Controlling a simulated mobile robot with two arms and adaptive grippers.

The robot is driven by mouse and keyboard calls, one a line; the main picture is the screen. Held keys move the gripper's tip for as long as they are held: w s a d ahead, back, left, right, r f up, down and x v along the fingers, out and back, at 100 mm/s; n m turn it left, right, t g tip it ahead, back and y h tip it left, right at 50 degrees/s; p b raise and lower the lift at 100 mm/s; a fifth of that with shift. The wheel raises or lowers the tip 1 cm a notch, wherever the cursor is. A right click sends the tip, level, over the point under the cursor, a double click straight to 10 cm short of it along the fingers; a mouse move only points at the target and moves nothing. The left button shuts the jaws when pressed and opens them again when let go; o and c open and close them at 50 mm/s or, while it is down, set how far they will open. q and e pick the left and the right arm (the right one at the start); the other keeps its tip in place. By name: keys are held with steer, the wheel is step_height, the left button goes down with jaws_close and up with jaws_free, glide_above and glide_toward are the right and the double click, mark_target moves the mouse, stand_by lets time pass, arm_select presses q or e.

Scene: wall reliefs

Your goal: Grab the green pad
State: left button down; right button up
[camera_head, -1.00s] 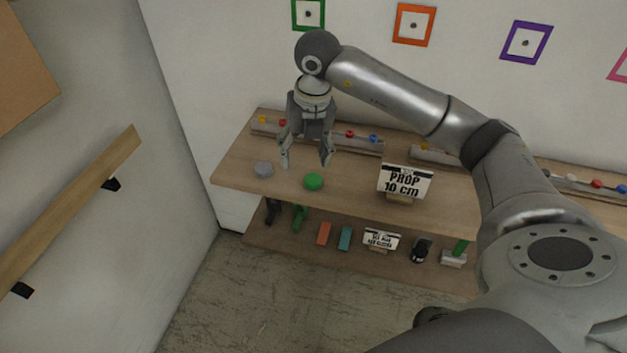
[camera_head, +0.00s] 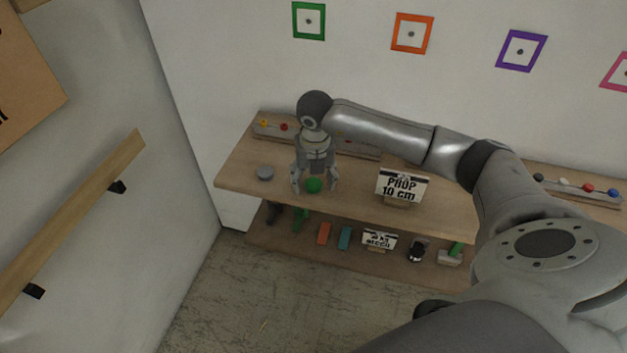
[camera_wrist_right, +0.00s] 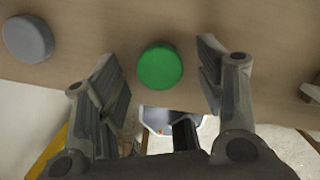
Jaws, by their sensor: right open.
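The green pad (camera_head: 314,186) is a small round disc on the upper wooden shelf (camera_head: 235,168), near its front edge. It also shows in the right wrist view (camera_wrist_right: 160,67), lying between my two fingers and just beyond their tips. My right gripper (camera_head: 314,184) is open and points down at the pad, with one finger on either side of it. In the right wrist view the fingers (camera_wrist_right: 160,80) have visible gaps to the pad on both sides. Whether the tips touch the shelf cannot be told. My left gripper is not in view.
A grey pad (camera_head: 265,172) lies left of the green one. A "PROP 10 cm" sign (camera_head: 402,186) stands to the right. Peg rails line the shelf's back. The lower shelf holds orange (camera_head: 323,233) and teal (camera_head: 344,238) blocks and other items. A wooden handrail (camera_head: 75,215) runs along the left wall.

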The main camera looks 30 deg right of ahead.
steer(key=shift+f, duration=0.2)
steer(key=c, duration=0.8)
steer(key=shift+r, duration=0.1)
